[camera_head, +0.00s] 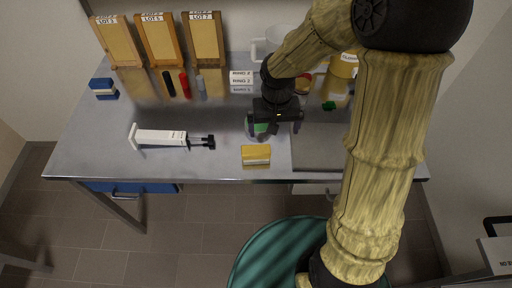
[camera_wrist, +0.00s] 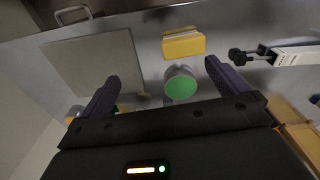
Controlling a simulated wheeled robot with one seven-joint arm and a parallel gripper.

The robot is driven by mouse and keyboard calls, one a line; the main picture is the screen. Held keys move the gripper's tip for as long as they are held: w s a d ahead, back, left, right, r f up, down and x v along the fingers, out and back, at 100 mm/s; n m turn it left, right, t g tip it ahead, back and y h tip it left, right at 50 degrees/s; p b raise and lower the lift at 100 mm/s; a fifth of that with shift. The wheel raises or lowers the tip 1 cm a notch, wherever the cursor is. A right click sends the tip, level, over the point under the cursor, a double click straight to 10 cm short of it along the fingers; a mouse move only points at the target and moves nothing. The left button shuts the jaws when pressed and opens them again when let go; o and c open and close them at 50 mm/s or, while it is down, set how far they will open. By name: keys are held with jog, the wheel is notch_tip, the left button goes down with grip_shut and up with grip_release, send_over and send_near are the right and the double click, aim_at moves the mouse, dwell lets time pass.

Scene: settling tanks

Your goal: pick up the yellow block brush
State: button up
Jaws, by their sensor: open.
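The yellow block brush (camera_head: 256,154) lies near the front edge of the metal table, with a yellow upper part and a paler lower band. It also shows in the wrist view (camera_wrist: 183,45) at the top centre, beyond my fingertips. My gripper (camera_head: 274,124) is open above the table, farther from the front edge than the brush and slightly to its right. In the wrist view, my two fingers (camera_wrist: 163,74) are spread with nothing held. A round green-topped object (camera_wrist: 181,84) stands between the fingers and the brush, below the gripper; my gripper partly hides it in the head view.
A white syringe-like tool (camera_head: 160,137) lies left of the brush. A blue block brush (camera_head: 103,88), several markers (camera_head: 185,84), upright LOT boards (camera_head: 160,40) and labelled boxes (camera_head: 241,82) stand farther back. A grey flat panel (camera_head: 322,148) lies to the right.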

jog(key=p, duration=0.1)
send_over(256, 149)
jog(key=shift+s+a+r+g, duration=0.15)
jog(key=shift+s+r+g, duration=0.1)
jog(key=shift+g, duration=0.05)
notch_tip(256, 149, down, 12)
jog(key=shift+r+p, duration=0.2)
jog(key=shift+p, duration=0.8)
jog(key=shift+f, duration=0.3)
jog(key=shift+w+f+p, duration=0.2)
jog(key=shift+f+p, duration=0.7)
jog(key=shift+f, duration=1.7)
